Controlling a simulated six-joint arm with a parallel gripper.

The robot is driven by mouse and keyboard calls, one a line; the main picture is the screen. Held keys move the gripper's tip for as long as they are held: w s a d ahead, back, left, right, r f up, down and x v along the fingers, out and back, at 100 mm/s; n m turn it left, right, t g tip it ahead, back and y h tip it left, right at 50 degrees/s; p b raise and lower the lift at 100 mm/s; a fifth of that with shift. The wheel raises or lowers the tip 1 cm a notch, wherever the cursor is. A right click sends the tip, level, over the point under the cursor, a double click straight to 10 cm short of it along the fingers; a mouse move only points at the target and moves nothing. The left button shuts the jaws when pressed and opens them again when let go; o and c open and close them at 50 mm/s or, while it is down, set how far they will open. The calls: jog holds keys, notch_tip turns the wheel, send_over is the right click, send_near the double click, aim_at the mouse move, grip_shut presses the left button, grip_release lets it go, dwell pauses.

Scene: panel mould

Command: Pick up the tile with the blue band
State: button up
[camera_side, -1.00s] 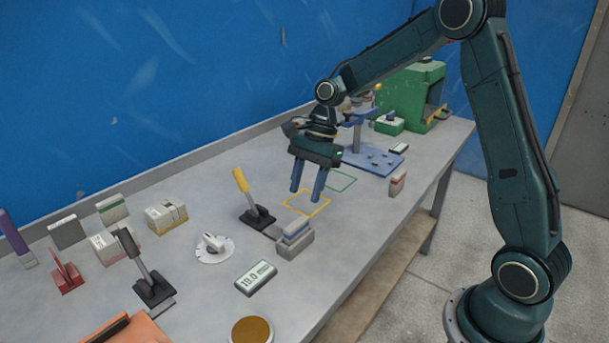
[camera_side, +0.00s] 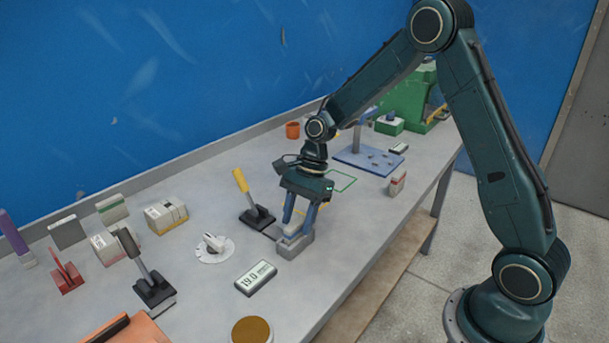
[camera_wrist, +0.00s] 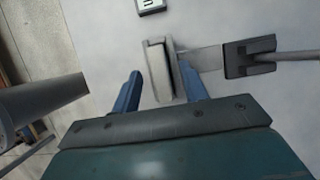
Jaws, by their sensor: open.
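The pale tile (camera_side: 292,231) stands in a small grey holder (camera_side: 294,248) near the table's front edge. Its blue band showed in the earlier side view; now my fingers cover much of it. My gripper (camera_side: 298,226) is open above the holder, pointing down, with its blue fingers on either side of the tile's top. In the wrist view, my gripper (camera_wrist: 160,76) has one finger left and one right of the tile (camera_wrist: 159,70), with gaps visible. I cannot tell how deep the fingertips reach.
A yellow-handled lever (camera_side: 253,205) stands close left of the holder. A digital display (camera_side: 256,278) lies in front, and a white dial (camera_side: 214,248) to the left. Another banded tile (camera_side: 398,183) stands at the right near the edge. A blue stand (camera_side: 367,158) is behind.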

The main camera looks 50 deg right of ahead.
aim_at(296, 223)
jog(key=shift+x, duration=0.85)
grip_shut()
jog(key=shift+r, duration=5.05)
